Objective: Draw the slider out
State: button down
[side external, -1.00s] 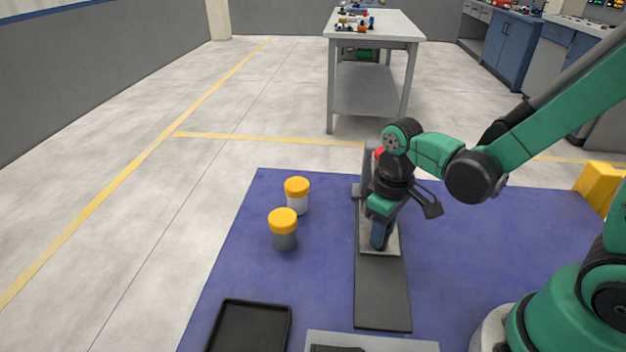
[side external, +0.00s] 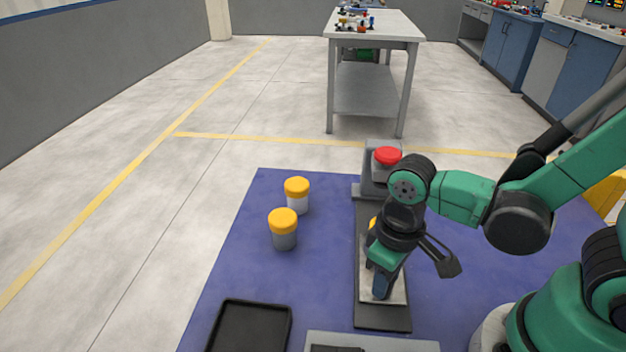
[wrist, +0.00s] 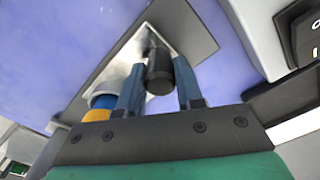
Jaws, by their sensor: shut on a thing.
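The slider is a light metal plate (side external: 398,292) on a dark grey track (side external: 382,319), now near the track's front end. The plate also shows in the wrist view (wrist: 122,62), with a black upright knob (wrist: 158,68) on it. My gripper (side external: 381,288) is low over the plate. In the wrist view its two blue fingers (wrist: 160,84) stand on either side of the knob, shut on it. The side view hides the knob behind my gripper. A blue and yellow round part (wrist: 100,106) shows beside the left finger; only its yellow edge (side external: 373,222) shows in the side view.
A grey housing with a red button (side external: 387,155) stands at the track's back end. Two yellow-capped cylinders (side external: 297,194) (side external: 284,228) stand left of the track. A black tray (side external: 250,325) lies front left, and a grey panel (side external: 415,344) at the front edge.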

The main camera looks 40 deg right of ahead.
jog(key=shift+s+a, duration=0.95)
jog(key=shift+a, duration=0.05)
jog(key=c, duration=0.6)
grip_release()
jog(key=shift+r, duration=0.15)
jog(key=shift+r, duration=2.65)
